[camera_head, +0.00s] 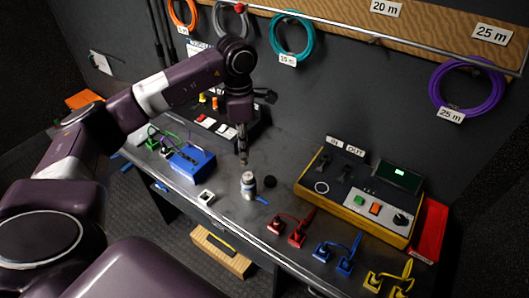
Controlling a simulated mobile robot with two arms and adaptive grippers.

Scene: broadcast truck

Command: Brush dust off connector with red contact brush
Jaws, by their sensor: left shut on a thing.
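My left gripper (240,122) reaches in from the left and points down over the bench. It is shut on a slim, dark, upright tool (242,150) whose lower end hangs just above a small silver and white jar. I cannot tell the tool's colour well enough to call it the red contact brush. Red connectors (294,233) with a short cable lie on the bench front, right of the jar. Blue connectors (340,256) and yellow connectors (387,281) lie further right. Any dust is too small to see. My right gripper is not in view.
The jar (248,186) stands open-looking beside a black round cap (270,182). A yellow-sided control box (352,197) stands at right. A blue box (192,160) and a small white block (205,197) lie left. Coiled cables hang on the back wall.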

